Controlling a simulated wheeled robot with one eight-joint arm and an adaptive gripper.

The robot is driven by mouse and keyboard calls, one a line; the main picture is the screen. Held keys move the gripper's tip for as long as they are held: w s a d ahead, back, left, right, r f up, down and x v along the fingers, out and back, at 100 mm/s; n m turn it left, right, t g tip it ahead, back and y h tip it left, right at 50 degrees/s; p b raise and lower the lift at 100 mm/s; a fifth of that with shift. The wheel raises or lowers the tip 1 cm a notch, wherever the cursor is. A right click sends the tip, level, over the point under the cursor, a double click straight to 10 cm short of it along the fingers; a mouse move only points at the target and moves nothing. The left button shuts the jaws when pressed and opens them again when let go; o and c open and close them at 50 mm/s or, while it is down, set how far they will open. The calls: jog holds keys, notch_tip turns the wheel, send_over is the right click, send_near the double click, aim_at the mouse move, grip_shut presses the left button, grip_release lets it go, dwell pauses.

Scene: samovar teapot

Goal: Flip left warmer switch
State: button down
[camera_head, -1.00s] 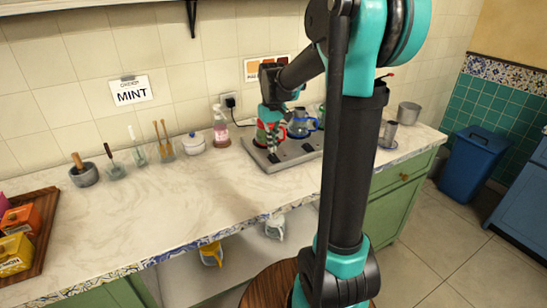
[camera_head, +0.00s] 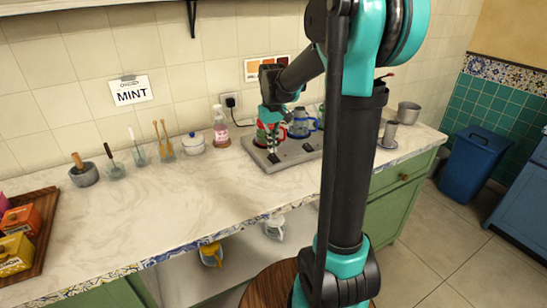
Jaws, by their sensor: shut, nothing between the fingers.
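The grey warmer (camera_head: 290,159) stands on the marble counter against the tiled wall. A red pot (camera_head: 261,134) sits on its left side and a blue pot (camera_head: 297,127) sits to the right of it. My gripper (camera_head: 273,157) is shut and empty, pointing down in front of the red pot at the warmer's left front. Its fingertips are at or just above the left switch, which they largely hide. I cannot tell whether they touch it or which way it is set. The right switch (camera_head: 307,147) is a small dark spot.
A pink bottle (camera_head: 221,130) and a white sugar bowl (camera_head: 193,144) stand left of the warmer. A metal pot (camera_head: 408,112) stands at the right end. The counter's front middle is clear. My arm hides the warmer's right end.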

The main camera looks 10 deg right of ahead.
aim_at(272, 155)
jog(key=shift+f, duration=0.95)
dwell(0.4)
jog(key=shift+r, duration=3.55)
